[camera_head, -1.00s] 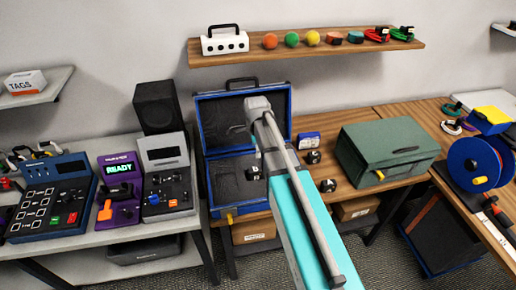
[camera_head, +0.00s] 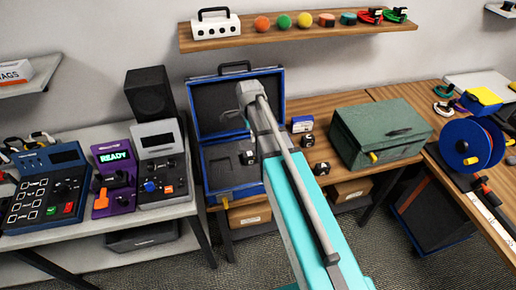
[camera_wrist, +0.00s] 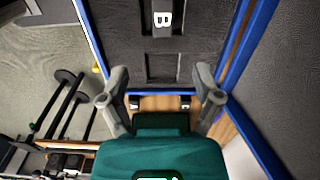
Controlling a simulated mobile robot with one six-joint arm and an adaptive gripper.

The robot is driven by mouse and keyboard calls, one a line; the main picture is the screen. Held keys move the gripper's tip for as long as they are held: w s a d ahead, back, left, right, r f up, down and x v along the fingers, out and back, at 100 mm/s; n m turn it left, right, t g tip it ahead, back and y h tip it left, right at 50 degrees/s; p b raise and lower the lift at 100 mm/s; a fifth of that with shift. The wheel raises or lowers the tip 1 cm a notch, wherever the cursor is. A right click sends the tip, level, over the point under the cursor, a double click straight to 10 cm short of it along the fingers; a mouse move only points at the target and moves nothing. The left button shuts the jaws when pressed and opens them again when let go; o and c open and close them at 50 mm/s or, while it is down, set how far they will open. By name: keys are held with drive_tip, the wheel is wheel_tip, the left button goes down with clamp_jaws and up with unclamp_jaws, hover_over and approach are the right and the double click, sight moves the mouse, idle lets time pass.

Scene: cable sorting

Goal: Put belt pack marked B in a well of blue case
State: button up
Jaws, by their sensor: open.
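The blue case (camera_head: 205,191) stands open on the wooden table, its lid raised at the back. In the wrist view its dark lining (camera_wrist: 205,45) fills the top. A second well (camera_wrist: 163,66), nearer the case's end wall, is empty. My gripper (camera_wrist: 159,84) is open, with nothing between its fingers, over the case's end near the empty well. It is apart from pack B.
Two more dark packs, one nearer the back (camera_head: 307,140) and one nearer the front (camera_head: 321,168), stand on the table right of the case. A blue and white box (camera_head: 302,124) is behind them. A green toolbox (camera_head: 372,136) stands further right. The control consoles (camera_head: 160,165) are left.

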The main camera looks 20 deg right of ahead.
drive_tip(key=s+n, duration=1.5)
drive_tip(key=n, duration=0.2)
drive_tip(key=shift+s+d+n, duration=0.3)
drive_tip(key=shift+s, duration=0.05)
idle(0.6)
